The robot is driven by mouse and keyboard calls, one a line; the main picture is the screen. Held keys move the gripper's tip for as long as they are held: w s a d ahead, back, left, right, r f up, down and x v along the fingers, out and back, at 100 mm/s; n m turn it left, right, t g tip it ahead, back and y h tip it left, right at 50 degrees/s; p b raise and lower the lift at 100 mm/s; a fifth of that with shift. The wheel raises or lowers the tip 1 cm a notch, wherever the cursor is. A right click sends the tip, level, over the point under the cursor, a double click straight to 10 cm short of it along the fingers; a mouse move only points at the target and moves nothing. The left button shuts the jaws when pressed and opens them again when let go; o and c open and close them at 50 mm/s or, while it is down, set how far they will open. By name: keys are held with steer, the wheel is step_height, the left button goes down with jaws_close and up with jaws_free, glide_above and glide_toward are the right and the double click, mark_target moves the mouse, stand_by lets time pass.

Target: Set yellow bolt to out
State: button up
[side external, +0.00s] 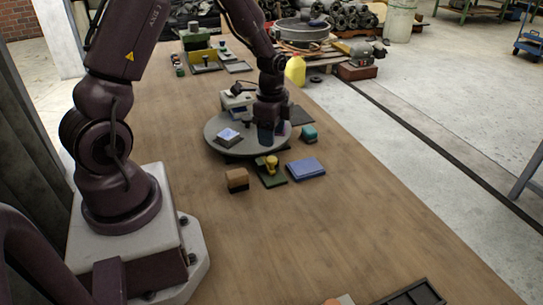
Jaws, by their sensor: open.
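A yellow piece, which looks like the yellow bolt (271,163), stands on a dark green base plate (272,178) at the near edge of a round grey turntable (222,139). The piece is small in this view, so I cannot tell its setting. My gripper (272,142) points down over the right part of the turntable, behind the yellow piece and apart from it in the picture. It is open. Its fingers are dark and small, and I see nothing held between them.
A small grey device (228,135) and a white machine (236,98) are on the turntable. A dark tray (415,294) is at the near edge. The near table is mostly clear.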

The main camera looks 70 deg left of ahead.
mark_target(272, 159)
step_height(272, 159, down, 8)
steer(key=shift+r, duration=0.2)
